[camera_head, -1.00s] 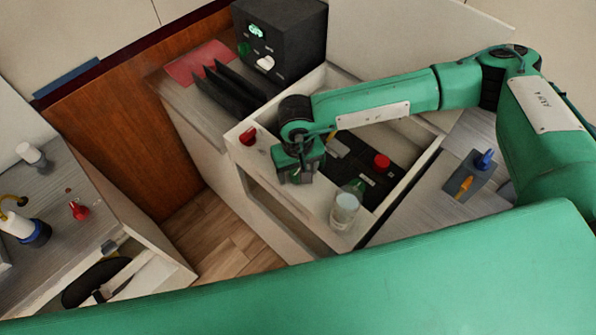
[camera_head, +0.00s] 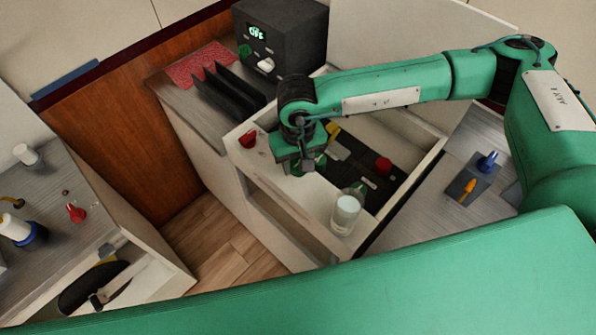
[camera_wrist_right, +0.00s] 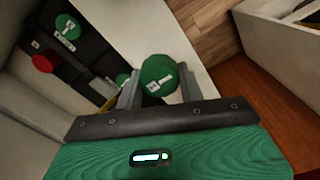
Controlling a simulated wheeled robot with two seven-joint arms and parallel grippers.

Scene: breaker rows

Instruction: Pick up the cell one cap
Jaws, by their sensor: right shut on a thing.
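My right gripper (camera_head: 301,170) is above the front rim of the open drawer in the head view. In the right wrist view the gripper (camera_wrist_right: 160,86) is shut on a round green cap (camera_wrist_right: 157,72) with a white label on top. The label is too small to read surely. The cap sits between the two fingers, above the pale drawer rim. In the head view the gripper mostly hides what it holds. My left gripper is out of view.
The open drawer (camera_head: 408,186) has a dark tray with a red cap (camera_head: 383,164) and green caps, one at its front (camera_head: 359,187). A clear jar (camera_head: 346,213) stands at the rim. A red knob (camera_head: 248,139) is left of the gripper. A black box (camera_head: 284,35) stands behind.

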